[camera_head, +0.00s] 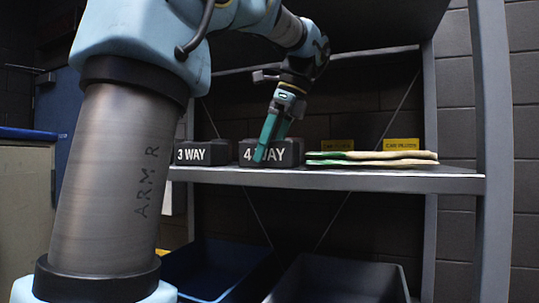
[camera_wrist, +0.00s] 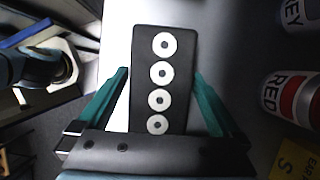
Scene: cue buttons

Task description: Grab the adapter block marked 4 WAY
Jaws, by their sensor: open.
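The dark adapter block marked 4 WAY (camera_head: 283,152) sits on the shelf (camera_head: 345,178), its label partly hidden by a finger of my gripper. My gripper (camera_head: 265,150) points down at this block, with its teal fingers at the front of it. In the wrist view a black block with a row of several white rings (camera_wrist: 162,75) lies between the open fingers of my gripper (camera_wrist: 163,85), one on each side. I cannot see the fingers touching it. The block marked 3 WAY (camera_head: 200,153) stands to the left on the same shelf.
A flat green and cream stack (camera_head: 372,157) lies right of the 4 WAY block, with yellow labels (camera_head: 401,145) behind it. A cylinder marked RED (camera_wrist: 295,95) shows at the right of the wrist view. Dark bins (camera_head: 340,280) stand below the shelf; a grey post (camera_head: 492,150) rises at right.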

